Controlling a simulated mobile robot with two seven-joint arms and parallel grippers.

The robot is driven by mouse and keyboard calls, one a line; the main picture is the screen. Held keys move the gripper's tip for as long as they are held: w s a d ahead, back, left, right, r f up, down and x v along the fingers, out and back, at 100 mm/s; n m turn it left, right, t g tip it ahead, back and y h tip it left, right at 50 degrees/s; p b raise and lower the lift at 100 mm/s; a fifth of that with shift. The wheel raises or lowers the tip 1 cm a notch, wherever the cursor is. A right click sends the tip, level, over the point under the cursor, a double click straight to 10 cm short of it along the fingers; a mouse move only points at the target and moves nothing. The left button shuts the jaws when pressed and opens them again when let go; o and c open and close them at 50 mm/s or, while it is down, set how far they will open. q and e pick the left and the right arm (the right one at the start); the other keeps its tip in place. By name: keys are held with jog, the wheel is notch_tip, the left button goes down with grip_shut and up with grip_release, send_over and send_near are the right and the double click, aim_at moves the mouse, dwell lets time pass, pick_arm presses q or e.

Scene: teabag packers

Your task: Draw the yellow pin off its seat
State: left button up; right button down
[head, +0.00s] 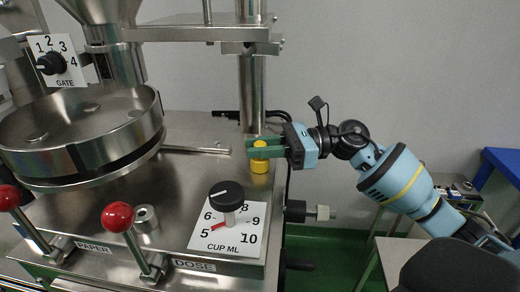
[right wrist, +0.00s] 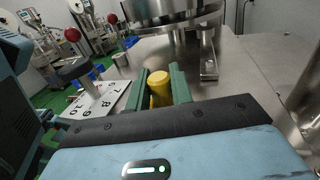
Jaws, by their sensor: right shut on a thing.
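The yellow pin (head: 260,164) stands upright on the steel machine top, near its right edge and in front of the vertical post. My right gripper (head: 262,149) reaches in from the right with its green fingers around the upper part of the pin. In the right wrist view the yellow pin (right wrist: 159,88) sits between the two green fingers (right wrist: 163,87), which are shut on it. The pin's foot and its seat are hidden in the wrist view; I cannot tell whether the pin is still seated. My left gripper is not in view.
The CUP ML dial plate (head: 229,229) with its black knob (head: 226,194) stands in front of the pin. Two red-knobbed levers (head: 118,217) are at the front left. The round steel pan (head: 80,130) fills the left. A steel post (head: 251,95) rises behind the pin.

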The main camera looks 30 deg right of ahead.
aim_at(260, 143)
jog(key=shift+r, duration=0.15)
jog(key=shift+r+b, duration=0.3)
jog(key=shift+r, duration=1.2)
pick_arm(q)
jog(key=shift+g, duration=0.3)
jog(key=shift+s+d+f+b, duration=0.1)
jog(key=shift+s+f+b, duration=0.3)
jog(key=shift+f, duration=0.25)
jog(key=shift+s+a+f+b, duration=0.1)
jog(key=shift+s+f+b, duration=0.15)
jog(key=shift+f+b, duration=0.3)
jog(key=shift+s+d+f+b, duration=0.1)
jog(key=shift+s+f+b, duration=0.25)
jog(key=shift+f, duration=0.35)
pick_arm(e)
jog(key=s+a+r, duration=0.1)
jog(key=s+a, duration=0.1)
jog(key=s, duration=1.3)
jog(key=shift+s+a+r, duration=0.35)
jog(key=shift+s, duration=0.05)
jog(key=shift+r, duration=0.1)
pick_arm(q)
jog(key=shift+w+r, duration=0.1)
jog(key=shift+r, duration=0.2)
pick_arm(e)
jog(key=shift+r, duration=0.4)
